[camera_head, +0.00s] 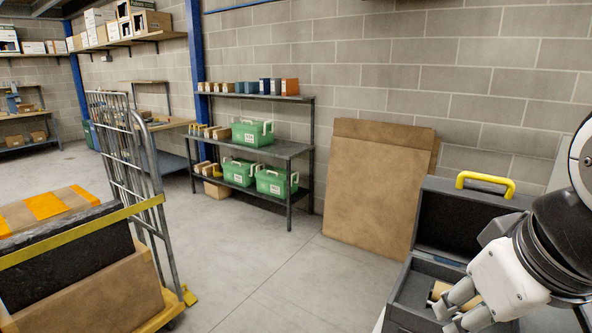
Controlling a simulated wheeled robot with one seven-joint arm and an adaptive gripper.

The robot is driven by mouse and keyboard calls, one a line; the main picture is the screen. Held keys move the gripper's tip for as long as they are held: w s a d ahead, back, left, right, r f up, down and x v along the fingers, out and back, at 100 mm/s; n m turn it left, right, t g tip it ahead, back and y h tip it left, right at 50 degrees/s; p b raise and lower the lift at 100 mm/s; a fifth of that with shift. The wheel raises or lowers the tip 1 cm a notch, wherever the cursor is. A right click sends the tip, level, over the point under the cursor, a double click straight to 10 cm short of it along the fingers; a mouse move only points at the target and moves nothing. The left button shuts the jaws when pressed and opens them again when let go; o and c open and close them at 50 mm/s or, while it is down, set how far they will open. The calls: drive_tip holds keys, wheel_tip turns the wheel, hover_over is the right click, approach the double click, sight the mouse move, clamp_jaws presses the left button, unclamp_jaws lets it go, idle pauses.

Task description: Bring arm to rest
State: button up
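My gripper (446,316) is at the lower right, over the front of an open dark grey case (400,294). Its two pale fingers are apart, with nothing visible between them. My white and black wrist covers much of the case's right side. The case's lid stands up with a yellow handle (486,182) on top. A small tan item (440,289) lies inside the case, partly hidden behind the fingers.
A roll cage cart (130,150) with boxes stands at the left. A metal shelf (285,150) with green first-aid-style boxes (252,133) is at the wall. Flat cardboard (375,190) leans beside the case. The floor between cart and case is clear.

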drive_tip(key=shift+s+a+f+m, duration=0.3)
drive_tip(key=shift+s+a+m, duration=0.15)
drive_tip(key=shift+m, duration=0.55)
idle(0.5)
